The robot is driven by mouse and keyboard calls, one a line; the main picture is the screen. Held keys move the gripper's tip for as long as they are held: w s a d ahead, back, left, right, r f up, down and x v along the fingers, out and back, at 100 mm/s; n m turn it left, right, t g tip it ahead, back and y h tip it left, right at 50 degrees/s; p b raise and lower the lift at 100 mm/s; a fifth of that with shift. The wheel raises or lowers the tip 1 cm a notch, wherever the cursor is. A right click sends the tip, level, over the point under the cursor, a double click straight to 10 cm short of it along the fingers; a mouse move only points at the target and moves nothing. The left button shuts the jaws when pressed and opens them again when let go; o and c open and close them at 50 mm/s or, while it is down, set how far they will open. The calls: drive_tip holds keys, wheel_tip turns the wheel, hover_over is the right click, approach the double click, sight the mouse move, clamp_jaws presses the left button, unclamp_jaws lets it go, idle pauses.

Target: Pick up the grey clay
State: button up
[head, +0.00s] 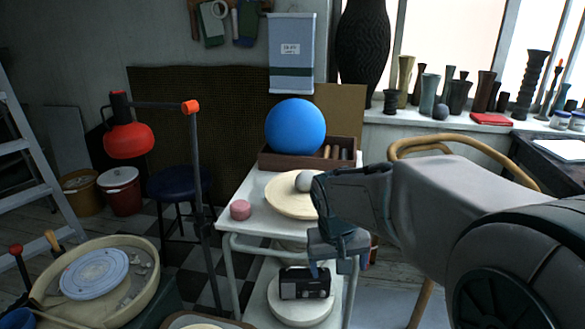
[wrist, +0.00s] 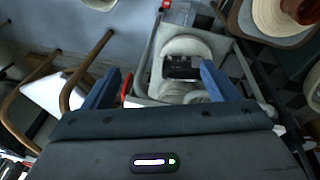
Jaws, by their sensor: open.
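A grey ball of clay (head: 304,181) sits on a round cream plate (head: 284,197) on the small white table. My gripper (head: 322,268) is in front of the table's right side, lower than the clay and pointing down. Its wrist partly covers the plate's right edge. In the wrist view my gripper (wrist: 160,70) has its two blue fingers wide apart, with nothing held between them. The clay is not clearly visible in the wrist view.
A pink lump (head: 240,210) lies left of the plate. Behind are a wooden tray (head: 282,161) and a blue ball (head: 295,126). A black radio (head: 306,283) sits on the lower shelf, also in the wrist view (wrist: 181,67). A lamp stand (head: 200,190) rises at left.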

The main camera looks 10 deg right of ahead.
drive_tip(key=w+a+r+t+h+p, duration=0.1)
drive_tip(key=w+r+p, duration=0.35)
drive_tip(key=w, duration=0.45)
drive_tip(key=w+a+r+p, duration=0.2)
drive_tip(key=w+r+p, duration=0.2)
drive_tip(key=w+r, duration=0.3)
drive_tip(key=m+t+h+p, duration=0.1)
drive_tip(key=m+t+p, duration=0.1)
drive_tip(key=p, duration=0.4)
approach(306, 175)
drive_tip(key=x, duration=0.6)
drive_tip(key=shift+d, duration=0.1)
drive_tip(key=shift+p+x, duration=0.5)
drive_tip(key=shift+x, duration=2.2)
drive_tip(key=shift+s+f, duration=0.1)
drive_tip(key=shift+s, duration=0.05)
drive_tip(key=c, duration=1.2)
drive_tip(key=shift+c, duration=1.4)
